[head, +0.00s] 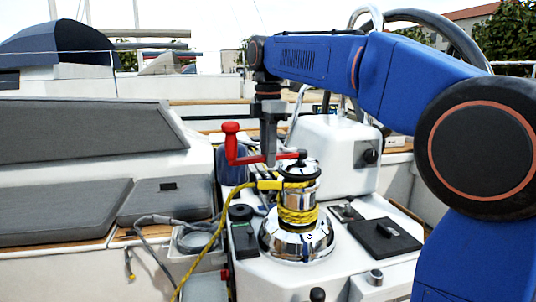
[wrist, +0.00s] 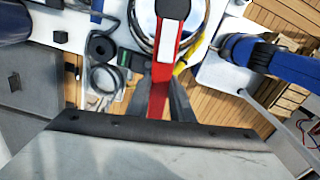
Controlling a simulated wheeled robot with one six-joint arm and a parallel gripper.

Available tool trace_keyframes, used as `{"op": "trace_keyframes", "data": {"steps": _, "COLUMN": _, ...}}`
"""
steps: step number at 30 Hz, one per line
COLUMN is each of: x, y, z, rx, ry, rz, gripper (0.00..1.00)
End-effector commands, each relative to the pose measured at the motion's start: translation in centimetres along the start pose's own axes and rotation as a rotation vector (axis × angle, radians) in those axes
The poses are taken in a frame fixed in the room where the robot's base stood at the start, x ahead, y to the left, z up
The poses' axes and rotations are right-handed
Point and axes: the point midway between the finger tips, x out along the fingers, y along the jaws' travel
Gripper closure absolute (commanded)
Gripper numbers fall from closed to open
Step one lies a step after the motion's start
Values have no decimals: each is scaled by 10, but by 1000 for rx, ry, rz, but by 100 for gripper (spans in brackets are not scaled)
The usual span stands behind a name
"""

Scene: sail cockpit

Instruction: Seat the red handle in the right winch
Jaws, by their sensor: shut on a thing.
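The red handle (head: 245,160) is a crank with an upright red grip at its left end and a dark end at its right. My gripper (head: 269,160) points down and is shut on the handle's arm. The handle is level, with its dark end just above the top of the chrome winch (head: 297,235). I cannot tell whether that end touches the winch. Yellow rope wraps the winch drum. In the wrist view the red handle (wrist: 161,85) runs between the fingers of my gripper (wrist: 162,100), its far end overlapping the winch, which is partly hidden.
A yellow rope (head: 215,235) hangs from the winch to the left. A black round knob (head: 240,213) and a black hatch (head: 385,238) are on the white console. A white housing (head: 335,150) with a steering wheel (head: 460,35) stands behind. Grey cushions (head: 70,207) lie left.

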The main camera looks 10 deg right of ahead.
Motion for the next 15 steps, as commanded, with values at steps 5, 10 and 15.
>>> {"op": "trace_keyframes", "data": {"steps": 5, "x": 1, "y": 0, "z": 0, "rx": 0, "ry": 0, "rz": 1, "gripper": 100}}
{"op": "trace_keyframes", "data": {"steps": 10, "x": 4, "y": 0, "z": 0, "rx": 0, "ry": 0, "rz": 0, "gripper": 100}}
{"op": "trace_keyframes", "data": {"steps": 15, "x": 5, "y": 0, "z": 0, "rx": 0, "ry": 0, "rz": 0, "gripper": 100}}
